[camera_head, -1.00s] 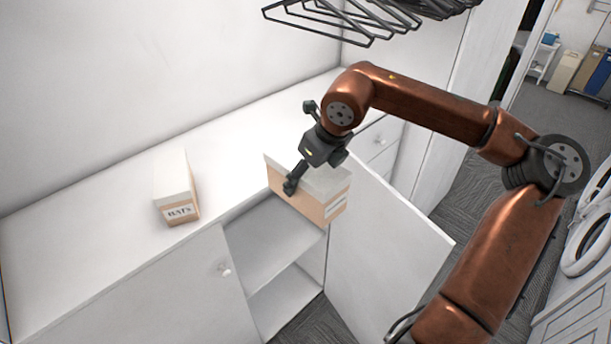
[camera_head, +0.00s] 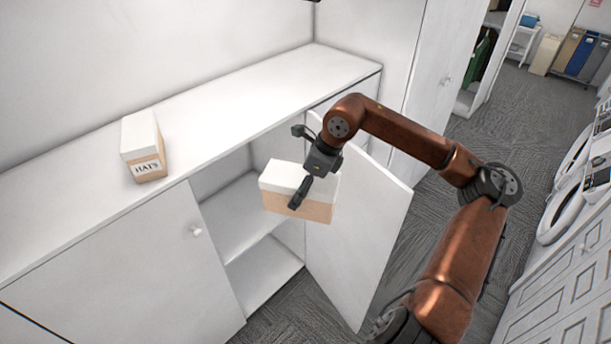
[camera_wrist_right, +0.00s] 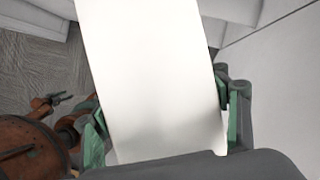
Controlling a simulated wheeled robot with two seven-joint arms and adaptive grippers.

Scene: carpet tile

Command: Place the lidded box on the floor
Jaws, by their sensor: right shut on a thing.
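The lidded box (camera_head: 285,206), tan with a white lid, hangs in the air in front of the open cabinet in the head view. My right gripper (camera_head: 301,190) is shut on it, with a dark finger across its near side. In the right wrist view the white lid (camera_wrist_right: 150,75) fills the middle, between the green-padded fingers of the gripper (camera_wrist_right: 165,130). The grey carpet floor (camera_head: 285,320) shows below the box. A second lidded box (camera_head: 148,168), labelled HATS, stands on the cabinet top.
The white cabinet (camera_head: 110,270) has an open door (camera_head: 355,240) behind and right of the held box, and empty shelves (camera_head: 262,272). A carpeted aisle runs along the right, beside white drawers and round-doored machines (camera_head: 565,200).

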